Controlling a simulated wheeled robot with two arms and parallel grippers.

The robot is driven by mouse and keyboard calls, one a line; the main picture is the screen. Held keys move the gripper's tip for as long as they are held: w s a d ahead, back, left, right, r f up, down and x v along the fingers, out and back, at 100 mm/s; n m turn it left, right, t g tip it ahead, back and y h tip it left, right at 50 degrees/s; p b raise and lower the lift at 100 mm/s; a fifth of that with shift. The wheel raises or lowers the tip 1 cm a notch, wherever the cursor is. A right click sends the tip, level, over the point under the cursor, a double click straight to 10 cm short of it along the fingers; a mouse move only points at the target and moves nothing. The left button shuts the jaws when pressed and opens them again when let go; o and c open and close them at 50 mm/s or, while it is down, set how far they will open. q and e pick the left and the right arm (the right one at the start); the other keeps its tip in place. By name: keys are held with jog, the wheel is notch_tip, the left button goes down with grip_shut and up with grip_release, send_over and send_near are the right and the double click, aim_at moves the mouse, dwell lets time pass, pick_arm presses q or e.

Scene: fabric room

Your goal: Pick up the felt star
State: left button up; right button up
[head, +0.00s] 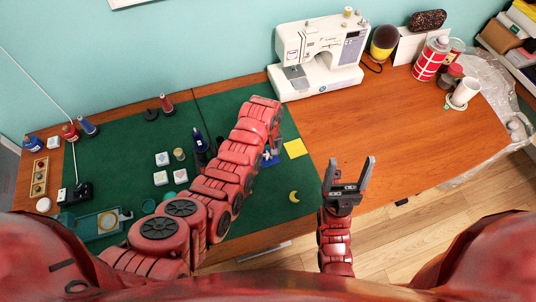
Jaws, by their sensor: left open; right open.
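No clear star outline shows. A small blue piece (270,161) with a pale patch lies on the green mat (235,125), partly hidden by my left arm; I cannot tell whether it is the felt star. My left gripper (270,150) is mostly hidden behind its own red arm, close above this blue piece. Its jaws are open, and I see nothing held. My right gripper (350,168) is open and empty, with its dark fingers spread at the table's front edge, right of the mat.
A yellow square (294,148) and a yellow crescent (294,197) lie on the mat near my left arm. A white sewing machine (320,55) stands behind.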

aim_at(268, 153)
pick_arm(q)
grip_shut()
jog(key=shift+r, duration=0.1)
dwell(0.6)
jog(key=shift+r+b, duration=1.3)
jog(key=shift+r, duration=0.2)
jog(key=s, duration=0.2)
jog(key=shift+s+a, duration=0.3)
jog(key=shift+s, duration=0.05)
jog(key=s+p, duration=0.1)
jog(key=s+r+p, duration=0.1)
jog(key=s, duration=0.1)
jog(key=s+a+p, duration=0.1)
jog(key=p, duration=0.1)
jog(key=shift+s+a+r, duration=0.1)
jog(key=shift+s+r, duration=0.1)
jog(key=shift+r, duration=0.15)
jog(key=s+p, duration=0.1)
jog(key=s, duration=0.1)
jog(key=s+a+p, duration=0.1)
jog(key=s, duration=0.1)
jog(key=s+a+p, duration=0.1)
jog(key=s, duration=0.2)
jog(key=shift+s, duration=0.1)
jog(key=shift+s+a, duration=0.25)
jog(key=shift+s, duration=0.4)
